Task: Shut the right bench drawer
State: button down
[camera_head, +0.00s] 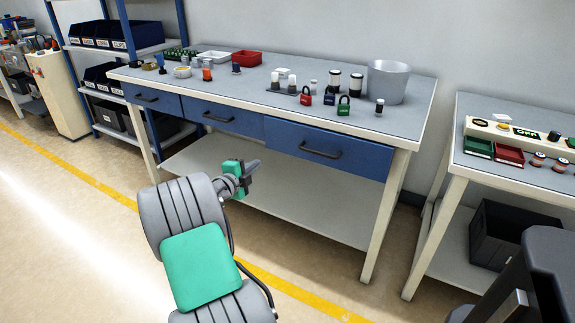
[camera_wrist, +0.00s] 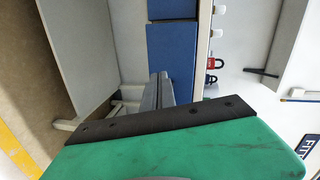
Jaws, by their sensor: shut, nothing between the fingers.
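The right bench drawer (camera_head: 365,158) is a blue front with a dark bar handle (camera_head: 320,152), under the right half of the bench top. It looks close to flush with the bench; I cannot tell whether a small gap stands open. In the wrist view a blue front (camera_wrist: 172,55), probably this drawer, shows sideways behind the fingertips. My gripper (camera_head: 251,167) is shut and empty, in front of the bench, left of and a little lower than the handle. Its grey fingers (camera_wrist: 160,90) point toward the bench and partly hide it. They appear apart from the drawer.
The middle drawer (camera_head: 235,121) and left drawer (camera_head: 150,100) look shut. Padlocks, cups and a grey bucket (camera_head: 388,82) stand on the bench top (camera_head: 215,90). A lower shelf (camera_head: 310,207) lies beneath. A second table (camera_head: 520,180) stands at the right. Floor before the bench is clear.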

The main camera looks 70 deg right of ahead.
aim_at(293, 141)
jog(key=s+d+m, duration=0.1)
jog(key=d, duration=0.4)
jog(key=s+d+m+h+b, duration=0.1)
jog(key=s+d, duration=0.1)
jog(key=d, duration=0.4)
jog(key=s+d+g, duration=0.1)
jog(key=d, duration=0.5)
jog(key=shift+s+d+f+m+h+b, duration=0.15)
jog(key=shift+s+f+m+h+b, duration=0.15)
jog(key=shift+s+m+h+b, duration=0.1)
jog(key=shift+w, duration=0.1)
